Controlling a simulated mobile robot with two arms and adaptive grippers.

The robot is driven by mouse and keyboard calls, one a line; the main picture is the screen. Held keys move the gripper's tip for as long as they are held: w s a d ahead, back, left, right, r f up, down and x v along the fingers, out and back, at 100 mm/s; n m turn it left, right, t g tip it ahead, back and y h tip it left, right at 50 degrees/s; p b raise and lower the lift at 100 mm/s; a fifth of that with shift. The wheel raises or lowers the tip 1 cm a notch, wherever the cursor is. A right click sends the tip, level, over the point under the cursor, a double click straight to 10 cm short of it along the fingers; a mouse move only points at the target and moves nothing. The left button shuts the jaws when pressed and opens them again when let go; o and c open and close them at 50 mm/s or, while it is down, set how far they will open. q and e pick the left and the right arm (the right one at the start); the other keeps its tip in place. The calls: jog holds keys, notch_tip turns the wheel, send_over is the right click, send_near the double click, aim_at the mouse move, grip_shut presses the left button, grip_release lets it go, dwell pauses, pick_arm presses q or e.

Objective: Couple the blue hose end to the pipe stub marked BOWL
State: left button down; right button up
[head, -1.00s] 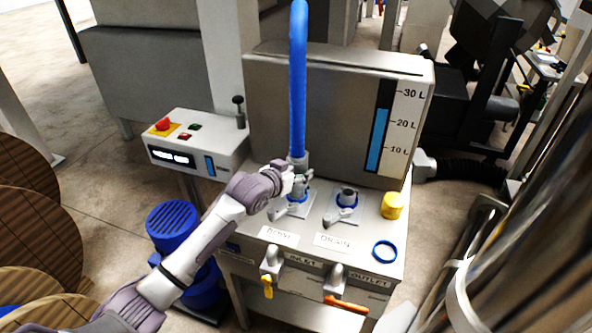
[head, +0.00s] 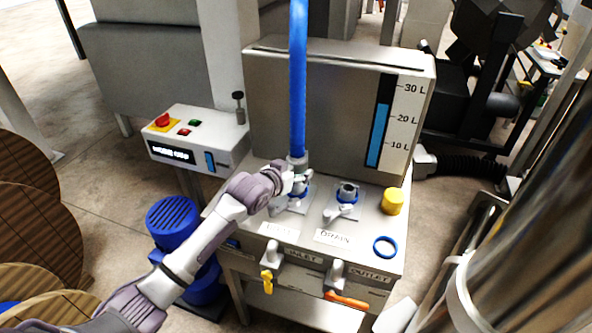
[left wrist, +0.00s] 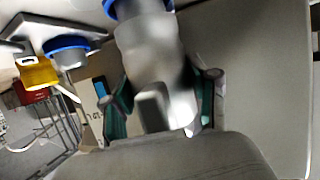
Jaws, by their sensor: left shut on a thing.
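The blue hose (head: 298,80) hangs down in front of the grey tank and ends in a grey metal coupling (head: 298,160). My left gripper (head: 298,182) is shut on this coupling, upright over the left pipe stub with a blue ring (head: 297,196). The left label (head: 279,229) is washed out now; it read BOWL earlier. In the left wrist view the metal coupling (left wrist: 150,50) sits between green-padded fingers, with a blue ring (left wrist: 128,7) at its end. I cannot tell whether it is fully seated. My right gripper is out of view.
Yellow (head: 267,281) and orange (head: 346,303) valve handles stick out in front. A control box (head: 196,142) stands at left.

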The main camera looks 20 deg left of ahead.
pick_arm(q)
jog(key=shift+f, duration=0.35)
jog(key=shift+s+f, duration=0.15)
jog(key=shift+f, duration=0.2)
jog(key=shift+c, duration=1.2)
grip_release()
jog(key=shift+d+f, duration=0.1)
jog(key=shift+s+f, duration=0.1)
jog(key=shift+f, duration=0.05)
jog(key=v, duration=0.8)
jog(key=r+v, duration=0.1)
jog(key=v, duration=0.3)
